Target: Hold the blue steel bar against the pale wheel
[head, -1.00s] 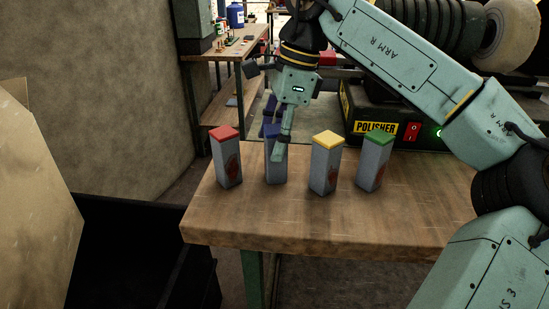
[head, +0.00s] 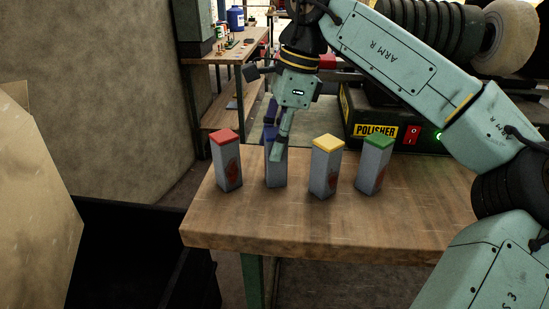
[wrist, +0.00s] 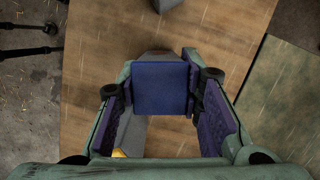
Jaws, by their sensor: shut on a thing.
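The blue steel bar (head: 276,174) is a grey upright block with a blue top, standing second from the left in a row on the wooden bench (head: 330,228). My gripper (head: 277,147) points down over it, with its fingers at the bar's upper part. In the wrist view the blue top (wrist: 162,88) sits between the dark purple pads of my gripper (wrist: 163,92), which is shut on it. A finger hides part of the bar in the head view. The pale wheel (head: 508,38) is on the polisher at upper right, apart from the bar.
A red-topped bar (head: 228,165) stands left of the blue one; yellow-topped (head: 325,168) and green-topped (head: 374,165) bars stand to its right. The black polisher (head: 385,115) stands behind them. A dark open bin (head: 140,245) is at lower left. The bench front is clear.

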